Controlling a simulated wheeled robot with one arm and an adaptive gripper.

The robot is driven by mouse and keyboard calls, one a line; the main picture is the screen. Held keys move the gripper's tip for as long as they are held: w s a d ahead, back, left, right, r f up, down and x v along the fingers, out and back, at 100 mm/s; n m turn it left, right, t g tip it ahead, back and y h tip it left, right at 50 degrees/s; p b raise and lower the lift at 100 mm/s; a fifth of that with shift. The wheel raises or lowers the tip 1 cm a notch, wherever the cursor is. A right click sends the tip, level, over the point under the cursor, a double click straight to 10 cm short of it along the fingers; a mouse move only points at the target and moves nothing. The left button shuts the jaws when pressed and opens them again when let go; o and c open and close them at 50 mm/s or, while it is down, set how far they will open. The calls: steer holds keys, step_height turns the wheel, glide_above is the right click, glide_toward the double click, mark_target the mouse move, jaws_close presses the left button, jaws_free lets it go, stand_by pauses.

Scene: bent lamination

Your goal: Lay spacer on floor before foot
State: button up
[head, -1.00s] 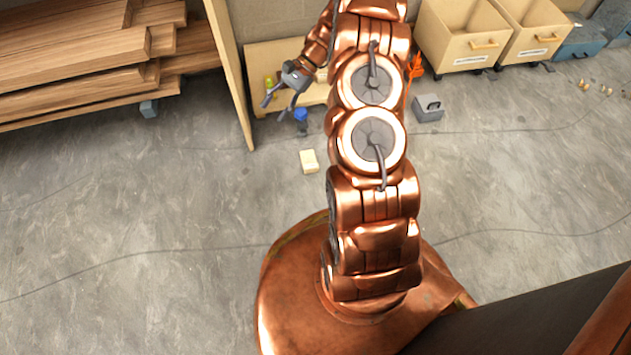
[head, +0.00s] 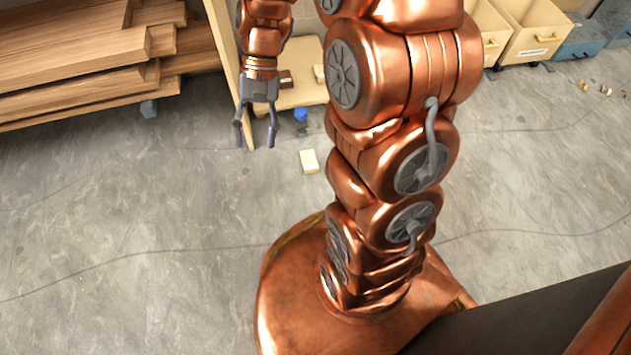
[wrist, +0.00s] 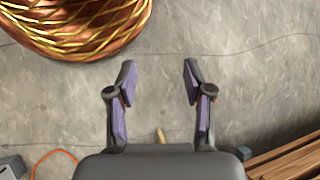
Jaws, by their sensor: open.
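A small cream block, which looks like the spacer (head: 309,161), lies on the concrete floor, in front of a low wooden platform. I cannot find it in the wrist view. My gripper (head: 256,134) is open and empty, left of the block and apart from it, its fingers pointing towards the bottom of the picture. It overlaps the lower end of an upright tan board (head: 229,62); I cannot tell whether they touch. In the wrist view, bare floor shows between the spread fingers (wrist: 159,82), with a small tan tip (wrist: 161,135) near their base. Which part is the foot is unclear.
A blue-capped item (head: 301,115) stands by the platform (head: 305,92). Stacked planks (head: 75,60) fill the upper left, with bins (head: 530,40) at the upper right. An orange cord (wrist: 52,153) shows in the wrist view. The left floor is clear.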

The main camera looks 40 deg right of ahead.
steer(key=s+d+r+n+h, duration=0.1)
steer(key=s+n+h, duration=0.1)
steer(key=s, duration=0.6)
steer(key=s+d+r+n+t+h, duration=0.1)
steer(key=s+n+h, duration=0.2)
steer(key=s, duration=0.6)
steer(key=shift+s+r, duration=0.2)
steer(key=shift+r, duration=0.2)
